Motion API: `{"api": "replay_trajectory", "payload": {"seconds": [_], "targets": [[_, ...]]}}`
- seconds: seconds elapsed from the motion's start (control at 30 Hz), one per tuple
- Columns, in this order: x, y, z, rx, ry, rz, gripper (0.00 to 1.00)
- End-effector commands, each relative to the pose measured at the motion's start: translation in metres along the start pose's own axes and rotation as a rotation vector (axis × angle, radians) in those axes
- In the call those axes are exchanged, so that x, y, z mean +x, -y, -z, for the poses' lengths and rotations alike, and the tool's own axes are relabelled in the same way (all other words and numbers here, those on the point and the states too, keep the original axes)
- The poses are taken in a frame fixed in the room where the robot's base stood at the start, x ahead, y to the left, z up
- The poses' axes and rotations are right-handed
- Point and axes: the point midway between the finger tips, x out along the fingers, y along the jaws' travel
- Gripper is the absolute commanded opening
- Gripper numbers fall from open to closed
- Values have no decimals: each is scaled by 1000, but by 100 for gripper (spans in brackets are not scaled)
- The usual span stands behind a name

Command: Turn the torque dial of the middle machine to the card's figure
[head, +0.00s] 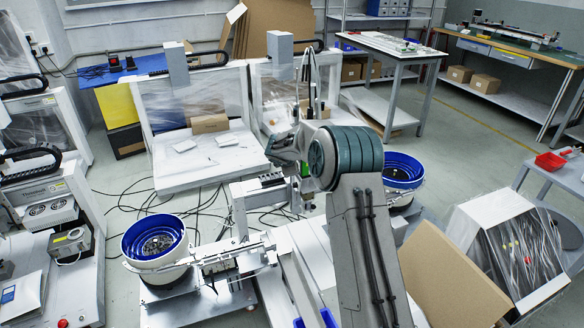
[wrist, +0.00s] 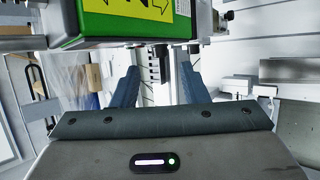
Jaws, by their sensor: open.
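My gripper (wrist: 159,82) is open in the wrist view, with two blue-grey fingers apart and nothing visible between them. A green box (wrist: 110,42) with a yellow label (wrist: 158,12) bearing black arrow marks is close above the fingers, at the top of the wrist view. In the head view my arm covers the middle of the scene and largely hides the gripper, with a small green patch (head: 306,169) beside the wrist. I cannot make out a torque dial, a card or its figure in either view. I cannot tell which machine is the middle one.
Blue bowl feeders stand left (head: 155,243) and right (head: 400,170) of my arm. A white machine with a clear cover (head: 190,110) stands behind. A cardboard sheet (head: 452,280) and a white cabinet (head: 500,250) are at front right. Cables (head: 125,205) lie on the open floor.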

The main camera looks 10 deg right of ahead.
Motion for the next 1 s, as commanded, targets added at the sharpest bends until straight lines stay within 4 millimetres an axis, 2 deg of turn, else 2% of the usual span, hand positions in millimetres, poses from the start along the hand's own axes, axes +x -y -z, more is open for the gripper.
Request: {"api": "replay_trajectory", "payload": {"seconds": [0.1, 0.3, 0.67, 0.7, 0.83, 1.0], "targets": [[19, 1, 0, 3, -1, 1, 40], [36, 1, 0, 1, 0, 1, 40], [41, 0, 0, 1, 0, 0, 40], [40, 0, 0, 1, 0, 0, 38], [40, 0, 0, 1, 0, 0, 1], [40, 0, 0, 0, 0, 1, 0]]}}
